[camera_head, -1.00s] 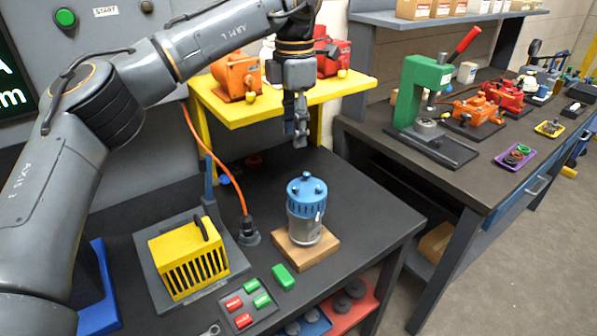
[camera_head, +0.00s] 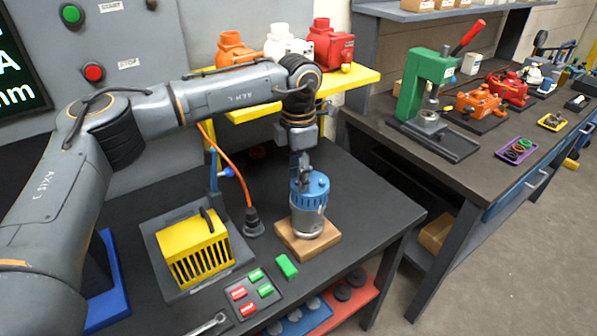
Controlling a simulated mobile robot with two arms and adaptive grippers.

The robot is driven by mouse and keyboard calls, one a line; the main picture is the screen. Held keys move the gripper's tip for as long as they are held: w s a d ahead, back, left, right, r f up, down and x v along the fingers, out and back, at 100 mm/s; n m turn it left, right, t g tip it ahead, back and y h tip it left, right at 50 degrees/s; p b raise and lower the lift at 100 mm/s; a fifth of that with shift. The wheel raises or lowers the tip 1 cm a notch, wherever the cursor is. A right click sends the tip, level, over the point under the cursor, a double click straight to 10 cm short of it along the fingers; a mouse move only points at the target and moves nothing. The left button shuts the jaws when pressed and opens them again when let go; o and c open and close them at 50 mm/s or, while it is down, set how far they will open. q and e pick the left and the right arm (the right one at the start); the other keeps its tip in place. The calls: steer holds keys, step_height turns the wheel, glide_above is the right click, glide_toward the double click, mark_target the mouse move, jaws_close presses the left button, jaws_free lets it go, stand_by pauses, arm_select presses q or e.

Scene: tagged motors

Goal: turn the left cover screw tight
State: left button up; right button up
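The motor has a silver body (camera_head: 307,222) and a blue slotted cover (camera_head: 311,196). It stands upright on a wooden block (camera_head: 325,242) on the dark bench. My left gripper (camera_head: 301,181) points down from above, with its fingertips at the left part of the cover's top. The left cover screw is hidden behind the fingers, and I cannot tell whether they are closed on it. My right gripper is not in view.
A yellow slotted box (camera_head: 195,250), an orange cable (camera_head: 228,158) and a green block (camera_head: 287,266) are left of the motor. A yellow shelf (camera_head: 350,80) with motors is behind. A green press (camera_head: 422,85) stands on the right bench. The bench right of the motor is clear.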

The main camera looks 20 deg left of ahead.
arm_select(q)
steer(key=shift+c, duration=1)
jaws_close()
